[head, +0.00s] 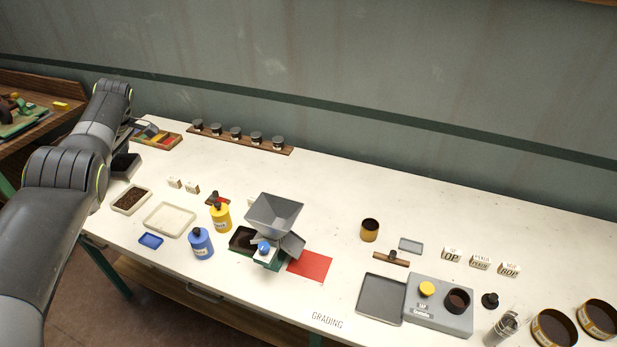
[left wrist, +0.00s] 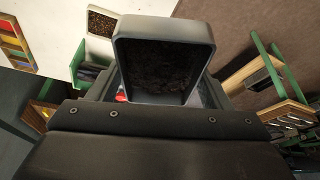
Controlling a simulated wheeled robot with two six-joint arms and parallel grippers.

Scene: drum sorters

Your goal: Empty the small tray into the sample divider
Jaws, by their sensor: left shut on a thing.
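My left gripper (head: 143,130) is partly hidden by my own arm at the far left of the head view. In the left wrist view it is shut on a small dark grey tray (left wrist: 121,55) with dark loose material inside. The sample divider (head: 275,213), a grey hopper, stands mid-table, well to the right of the gripper. Dark open bins and a blue knob show beneath the hopper. My right gripper is not in view.
A white tray of brown granules (head: 131,199), an empty cream tray (head: 169,219), a blue bottle (head: 201,243) and a yellow bottle (head: 220,216) stand left of the divider. A dark box (head: 125,166) shows below my arm.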

